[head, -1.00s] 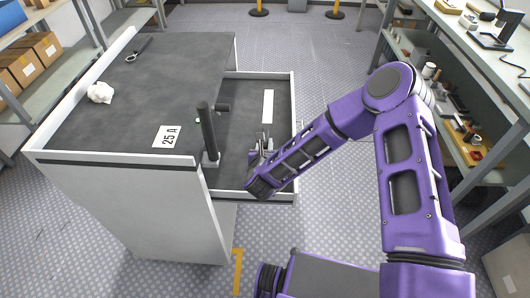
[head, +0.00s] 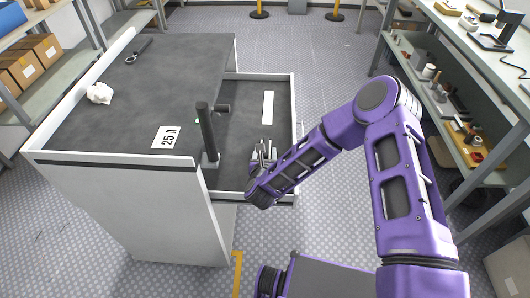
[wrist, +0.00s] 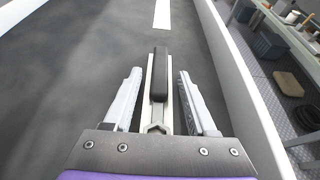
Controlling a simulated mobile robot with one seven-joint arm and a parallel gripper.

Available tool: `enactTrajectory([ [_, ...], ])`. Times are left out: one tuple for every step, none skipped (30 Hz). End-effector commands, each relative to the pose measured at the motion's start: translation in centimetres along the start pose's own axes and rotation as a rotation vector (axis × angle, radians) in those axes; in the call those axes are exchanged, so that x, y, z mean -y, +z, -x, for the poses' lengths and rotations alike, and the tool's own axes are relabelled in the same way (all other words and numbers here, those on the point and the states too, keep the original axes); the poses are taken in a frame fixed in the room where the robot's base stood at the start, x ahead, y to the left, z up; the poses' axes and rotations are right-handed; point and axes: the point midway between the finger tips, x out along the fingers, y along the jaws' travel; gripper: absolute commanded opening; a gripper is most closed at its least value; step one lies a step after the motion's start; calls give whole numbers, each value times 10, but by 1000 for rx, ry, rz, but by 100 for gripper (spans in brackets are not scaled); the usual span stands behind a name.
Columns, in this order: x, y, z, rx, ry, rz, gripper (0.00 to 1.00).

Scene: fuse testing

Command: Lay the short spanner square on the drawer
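The short spanner (wrist: 159,78) shows in the wrist view, with a black grip and a pale metal jaw at its near end. It lies lengthwise between the two fingers of my gripper (wrist: 160,73), with a gap on each side. My gripper is open, over the near part of the open drawer (head: 294,105). In the head view my gripper (head: 264,148) largely hides the spanner. I cannot tell whether the spanner touches the dark drawer floor. It points roughly along the drawer's white side wall (wrist: 236,75).
A white strip (head: 268,107) lies farther along the drawer floor. A dark post (head: 207,133) stands left of my gripper. The cabinet top holds a "25 A" card (head: 167,138), a crumpled white thing (head: 99,93) and a dark tool (head: 139,51). Shelving stands at the right.

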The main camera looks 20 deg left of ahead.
Motion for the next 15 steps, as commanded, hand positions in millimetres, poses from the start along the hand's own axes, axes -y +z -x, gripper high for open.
enactTrajectory([
  [0, 0, 0, 0, 0, 0, 57],
  [0, 0, 0, 0, 0, 0, 57],
  [0, 0, 0, 0, 0, 0, 57],
  [0, 1, 0, 0, 0, 0, 57],
  [0, 2, 1, 0, 0, 0, 57],
  [0, 4, 2, 0, 1, 0, 57],
  [0, 3, 5, -2, 1, 1, 57],
  [0, 3, 9, -2, 1, 1, 57],
  [0, 3, 15, -3, 1, 0, 57],
  [0, 4, 21, -3, 2, 0, 57],
  [0, 4, 27, -3, 2, 0, 57],
  [0, 4, 35, -3, 2, 0, 57],
  [-1, 4, 42, -4, 3, 1, 57],
  [0, 4, 49, -3, 2, 1, 57],
  [0, 4, 58, -3, 3, 1, 57],
])
